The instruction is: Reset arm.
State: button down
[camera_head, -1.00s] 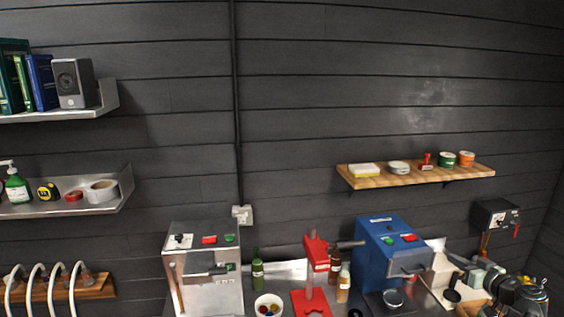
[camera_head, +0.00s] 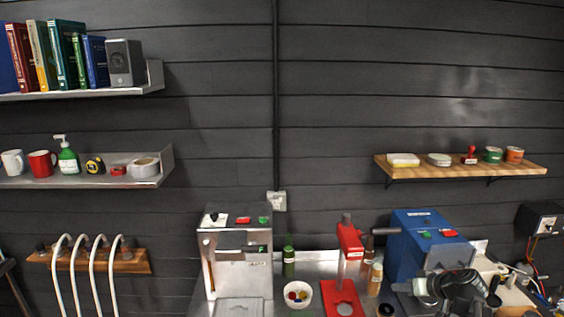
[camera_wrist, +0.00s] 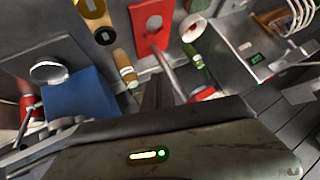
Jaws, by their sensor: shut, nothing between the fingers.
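My gripper (camera_wrist: 158,92) shows in the wrist view as dark fingers close together, with nothing between them. It is shut and empty, above the bench. In the head view my arm (camera_head: 460,288) is folded at the lower right, in front of the blue machine (camera_head: 415,243); the fingertips cannot be made out there. In the wrist view the red press (camera_wrist: 153,22) lies beyond the fingers, and the blue machine (camera_wrist: 80,102) is to their left. I see no contact between the gripper and any object.
A wooden shelf (camera_head: 460,169) hangs at right, metal shelves (camera_head: 150,80) at left.

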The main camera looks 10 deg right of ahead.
jog(key=s+a+f+g+h+b, duration=0.1)
jog(key=s+a+f+g+b, duration=0.1)
jog(key=a+f, duration=0.4)
jog(key=s+a+f+g+h+b, duration=0.1)
jog(key=a+f+g+b, duration=0.3)
jog(key=a, duration=1)
jog(key=s+a+f+g+h+b, duration=0.1)
jog(key=s+a+f+g+b, duration=0.2)
jog(key=a+f, duration=0.6)
jog(key=shift+a+f+h, duration=0.1)
jog(key=shift+a+h, duration=0.3)
jog(key=shift+a, duration=0.25)
jog(key=shift+s, duration=0.1)
